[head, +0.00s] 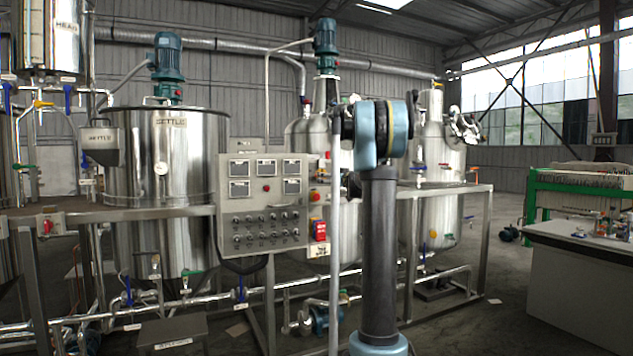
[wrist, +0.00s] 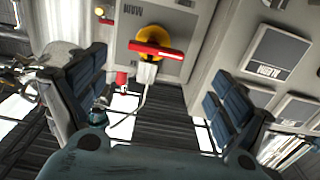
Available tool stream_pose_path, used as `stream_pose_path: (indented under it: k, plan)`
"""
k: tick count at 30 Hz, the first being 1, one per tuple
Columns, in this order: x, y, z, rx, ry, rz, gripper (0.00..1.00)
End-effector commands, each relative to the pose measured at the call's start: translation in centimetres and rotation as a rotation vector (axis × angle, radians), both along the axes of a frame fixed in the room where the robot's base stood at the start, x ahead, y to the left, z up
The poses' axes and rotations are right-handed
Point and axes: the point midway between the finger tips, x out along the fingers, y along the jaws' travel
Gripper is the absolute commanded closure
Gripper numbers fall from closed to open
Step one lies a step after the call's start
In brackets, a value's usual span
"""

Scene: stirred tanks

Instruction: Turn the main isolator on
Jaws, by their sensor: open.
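The main isolator (wrist: 158,42) shows in the wrist view as a yellow disc with a red bar handle (wrist: 157,50) on a grey box. The handle lies nearly crosswise in that picture. Lettering on the box appears upside down. My gripper (wrist: 155,88) is open, with one dark padded finger at each side and nothing between them. The isolator appears beyond the fingertips, apart from them. My arm hides the gripper there.
The grey control panel (head: 237,217), with several displays and knobs, stands left of my arm. Steel tanks (head: 165,180) and frame rails surround the area. A bench (head: 575,275) stands at right, with open floor before it.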

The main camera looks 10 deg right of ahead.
Motion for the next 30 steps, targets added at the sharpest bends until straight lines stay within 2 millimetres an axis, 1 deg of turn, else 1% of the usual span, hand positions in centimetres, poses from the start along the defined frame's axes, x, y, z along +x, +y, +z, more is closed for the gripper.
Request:
stream_pose_path:
  k: [1,3,9,15,23,24,26,27,29,30]
  plan:
    - [0.8,0.3,0.0,0.000,0.000,0.002,0.08]
    - [1.8,0.6,0.0,0.000,0.000,0.001,0.08]
    - [3.9,1.2,-0.1,0.000,0.000,0.001,0.08]
    - [4.9,1.6,-0.1,0.000,0.000,0.000,0.08]
    - [5.0,1.6,-0.1,0.000,0.001,0.000,0.08]
    - [5.0,1.6,-0.1,0.000,0.001,0.000,0.13]
    - [5.0,1.6,-0.1,0.000,0.001,0.000,0.26]
    - [5.0,1.6,-0.1,0.000,0.001,0.000,0.36]
    - [5.0,1.6,-0.1,0.000,0.001,0.000,0.49]
    - [5.0,1.6,-0.1,0.000,0.001,0.000,0.58]
